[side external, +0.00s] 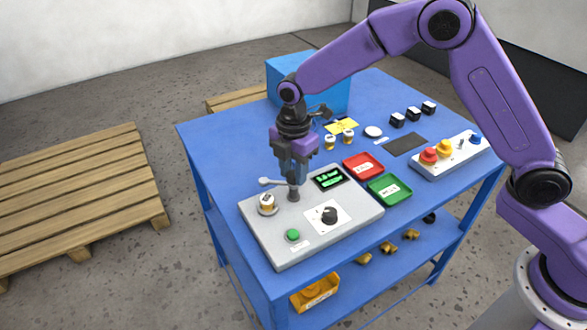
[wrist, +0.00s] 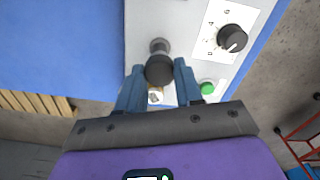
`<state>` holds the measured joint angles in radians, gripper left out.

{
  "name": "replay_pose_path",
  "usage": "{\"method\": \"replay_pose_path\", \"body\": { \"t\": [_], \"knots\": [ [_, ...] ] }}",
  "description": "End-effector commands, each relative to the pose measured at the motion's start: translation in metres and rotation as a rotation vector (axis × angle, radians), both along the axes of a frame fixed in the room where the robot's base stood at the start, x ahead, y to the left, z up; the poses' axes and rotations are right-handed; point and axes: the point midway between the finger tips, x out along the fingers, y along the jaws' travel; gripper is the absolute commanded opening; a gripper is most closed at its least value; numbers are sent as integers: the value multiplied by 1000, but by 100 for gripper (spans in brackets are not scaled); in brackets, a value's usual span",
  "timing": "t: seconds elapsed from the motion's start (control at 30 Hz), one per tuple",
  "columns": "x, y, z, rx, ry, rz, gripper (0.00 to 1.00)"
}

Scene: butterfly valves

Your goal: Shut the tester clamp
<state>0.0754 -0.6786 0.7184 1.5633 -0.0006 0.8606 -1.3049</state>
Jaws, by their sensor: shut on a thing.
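The grey tester box (side external: 335,233) sits at the front of the blue table. Its clamp (side external: 273,182) has a pale bar with a round end, above and apart from a white and brass valve (side external: 267,203) seated on the box. My gripper (side external: 293,183) points down at the clamp's dark post. In the wrist view my gripper's blue fingers (wrist: 160,72) stand on both sides of the clamp's dark round handle (wrist: 160,70) and are shut on it. The valve shows only partly between the fingers in the wrist view (wrist: 155,96).
The tester has a lit display (side external: 329,178), a dial (side external: 329,215) and a green button (side external: 293,235). A red tray (side external: 363,166) and a green tray (side external: 389,190) lie to its right. Two valves (side external: 339,139) and a blue box (side external: 335,95) stand behind.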

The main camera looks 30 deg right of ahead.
Motion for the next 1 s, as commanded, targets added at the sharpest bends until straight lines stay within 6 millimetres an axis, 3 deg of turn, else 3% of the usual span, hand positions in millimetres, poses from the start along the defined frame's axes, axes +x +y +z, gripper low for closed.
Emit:
{"method": "replay_pose_path", "body": {
  "t": [0.5,1.0],
  "knots": [
    [0,1,1,3,-2,453,0],
    [0,1,2,4,-3,648,0]
  ]
}}
